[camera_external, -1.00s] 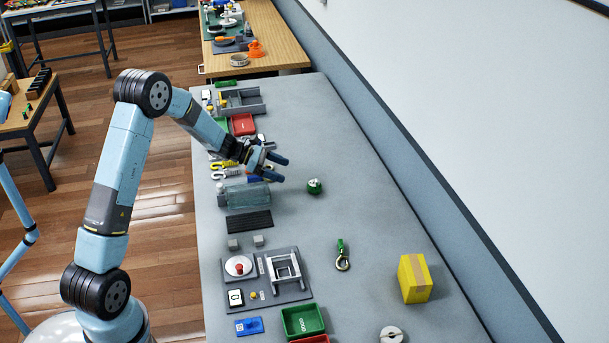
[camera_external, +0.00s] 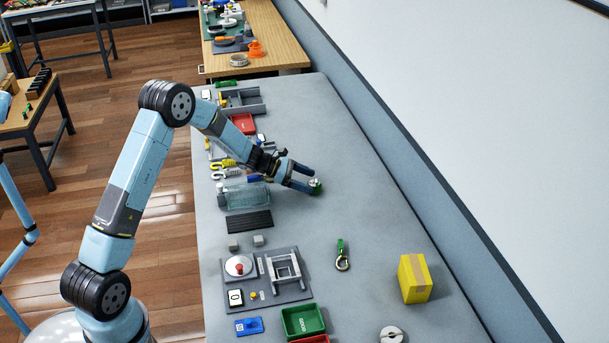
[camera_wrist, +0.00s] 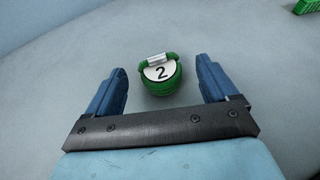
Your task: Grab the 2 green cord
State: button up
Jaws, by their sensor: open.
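The green cord (camera_external: 315,187) is a small round green bundle lying on the grey table toward the wall side. In the wrist view the green cord (camera_wrist: 161,75) has a white round label marked 2 and a silver clip at its top. My gripper (camera_external: 306,179) is at the cord, low over the table. In the wrist view my gripper (camera_wrist: 162,85) is open, with one blue finger on each side of the cord and a visible gap to each. The cord lies between the fingers, level with their tips. Its underside is hidden.
A clear container (camera_external: 243,196) lies left of the cord, near my arm. A green strap with a hook (camera_external: 342,256) and a yellow box (camera_external: 414,278) are nearer the camera. The grey table (camera_external: 330,140) is bare toward the wall (camera_external: 440,130).

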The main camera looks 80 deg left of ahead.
aim_at(314, 183)
jog(key=x, duration=0.3)
jog(key=shift+w+f, duration=0.25)
jog(key=c, duration=1.1)
